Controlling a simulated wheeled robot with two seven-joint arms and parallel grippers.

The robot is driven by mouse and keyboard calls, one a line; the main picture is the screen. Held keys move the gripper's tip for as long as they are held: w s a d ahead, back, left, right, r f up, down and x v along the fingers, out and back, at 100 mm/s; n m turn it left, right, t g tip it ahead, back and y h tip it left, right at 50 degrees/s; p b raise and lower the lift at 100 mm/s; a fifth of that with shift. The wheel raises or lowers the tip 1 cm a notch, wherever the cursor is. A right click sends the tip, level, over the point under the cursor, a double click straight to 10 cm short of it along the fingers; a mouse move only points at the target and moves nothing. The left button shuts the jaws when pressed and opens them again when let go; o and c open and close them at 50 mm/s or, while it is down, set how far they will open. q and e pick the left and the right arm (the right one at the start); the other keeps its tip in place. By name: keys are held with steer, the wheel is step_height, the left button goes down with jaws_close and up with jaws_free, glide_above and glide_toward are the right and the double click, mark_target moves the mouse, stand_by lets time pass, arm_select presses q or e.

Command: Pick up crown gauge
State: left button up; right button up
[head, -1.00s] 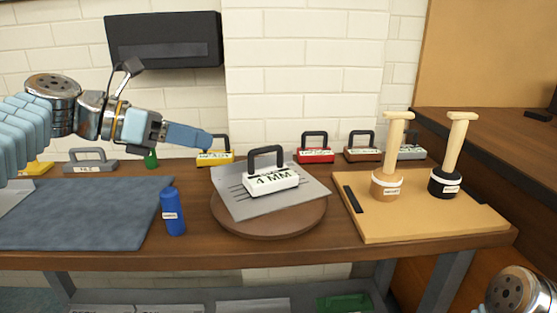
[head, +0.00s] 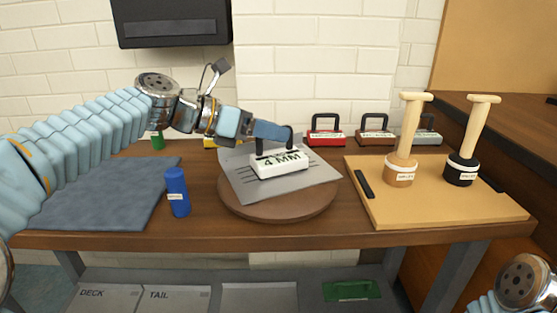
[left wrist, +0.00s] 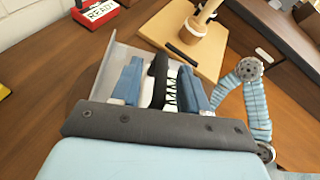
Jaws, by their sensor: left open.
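A white block marked 4 MM (head: 281,165), with a black handle on top, lies on a grey sheet on the round turntable. No label reading crown gauge is legible; this block is the one at my left gripper. My left gripper (head: 272,133) is open at its handle, and its fingers partly cover the handle in the head view. In the left wrist view the two blue fingers (left wrist: 162,84) stand on either side of the black handle (left wrist: 157,77); contact cannot be told. My right gripper is not in view; only part of that arm shows.
The grey sheet (head: 245,182) lies on the brown turntable (head: 290,208). A blue bottle (head: 177,195) stands to its left, near a dark mat (head: 95,195). Red (head: 326,137), brown and grey handled blocks stand behind. Two wooden-handled tools stand on a tan board (head: 420,210) at right.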

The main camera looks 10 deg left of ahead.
arm_select(q)
steer(key=shift+w+d+f, duration=0.15)
steer(key=shift+w+d, duration=0.1)
steer(key=shift+d, duration=0.2)
steer(key=shift+c, duration=0.2)
jaws_close()
steer(key=shift+r, duration=0.2)
